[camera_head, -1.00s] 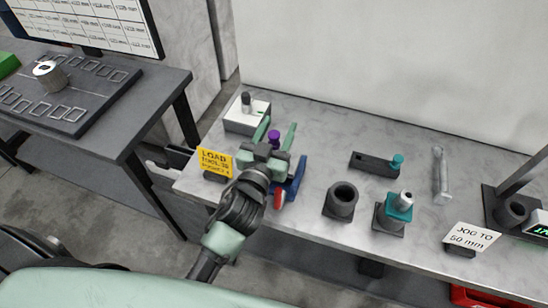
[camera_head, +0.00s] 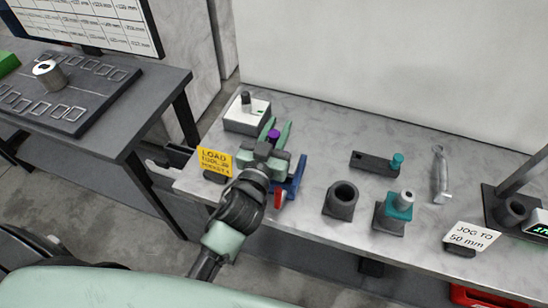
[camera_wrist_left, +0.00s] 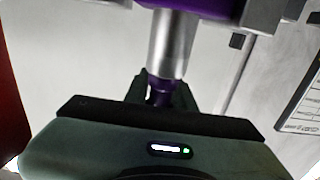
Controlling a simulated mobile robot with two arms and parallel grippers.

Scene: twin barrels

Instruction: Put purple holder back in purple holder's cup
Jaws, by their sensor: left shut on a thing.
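My left gripper (camera_head: 276,128) is over the left part of the bench. It is shut on the purple holder (camera_head: 273,135), whose purple end shows between the fingers. In the left wrist view the purple holder (camera_wrist_left: 170,45) has a silver shank with a purple collar at the top edge and a narrow purple part by the fingers. Much of the holder is hidden by the gripper in the head view. An empty dark cup (camera_head: 340,207) stands to the right. I cannot tell from its colour whose cup it is. My right gripper is not in view.
A teal holder (camera_head: 401,205) stands in a dark cup to the right. A white box (camera_head: 246,125) is behind my gripper. A yellow sign (camera_head: 214,161) is left, and a blue and red piece (camera_head: 292,186) close right. A teal-ended dark block (camera_head: 375,163) lies farther back.

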